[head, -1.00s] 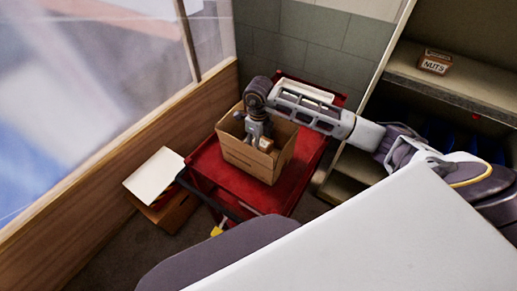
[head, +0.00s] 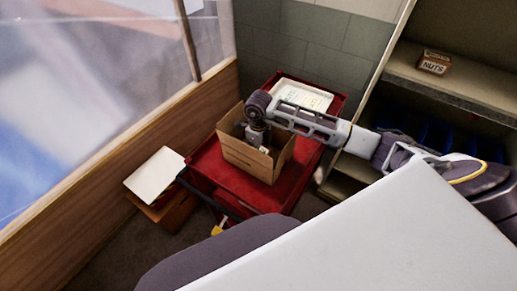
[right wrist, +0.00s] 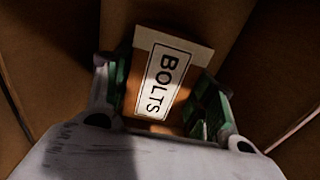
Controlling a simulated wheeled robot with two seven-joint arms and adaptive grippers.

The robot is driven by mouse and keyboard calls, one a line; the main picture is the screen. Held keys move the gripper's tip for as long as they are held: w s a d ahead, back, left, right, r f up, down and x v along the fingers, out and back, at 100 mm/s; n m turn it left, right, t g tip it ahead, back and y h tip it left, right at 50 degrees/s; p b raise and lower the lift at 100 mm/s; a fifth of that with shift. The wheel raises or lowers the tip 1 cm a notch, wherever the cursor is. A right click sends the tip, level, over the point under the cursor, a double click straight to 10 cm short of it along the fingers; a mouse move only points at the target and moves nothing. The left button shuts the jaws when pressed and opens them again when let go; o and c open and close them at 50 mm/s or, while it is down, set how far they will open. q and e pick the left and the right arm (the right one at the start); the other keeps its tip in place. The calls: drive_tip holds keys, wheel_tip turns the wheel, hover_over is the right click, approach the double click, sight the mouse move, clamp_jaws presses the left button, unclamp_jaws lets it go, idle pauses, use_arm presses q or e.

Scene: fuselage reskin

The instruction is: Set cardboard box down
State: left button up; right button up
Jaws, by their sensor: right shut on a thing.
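A small cardboard box labelled BOLTS (right wrist: 163,82) is between the fingers of my right gripper (head: 259,141), which is shut on it. In the head view the gripper reaches down into a larger open cardboard box (head: 243,158), and the small box is mostly hidden by the gripper and the walls. In the right wrist view brown cardboard surrounds the small box; I cannot tell whether it touches the bottom. My left gripper is not in view.
The larger box stands on a red cart (head: 212,172) with a white tray (head: 303,97) at its back. A box labelled NUTS (head: 434,63) sits on a shelf (head: 480,93) at right. A white sheet (head: 155,174) lies on a brown box at left.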

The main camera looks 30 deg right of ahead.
idle(0.3)
drive_tip(key=o, duration=1.4)
drive_tip(key=shift+f, duration=0.1)
drive_tip(key=shift+c, duration=0.2)
drive_tip(key=shift+r, duration=0.35)
wheel_tip(320, 180, up, 12)
drive_tip(key=b, duration=0.2)
drive_tip(key=shift+f, duration=0.2)
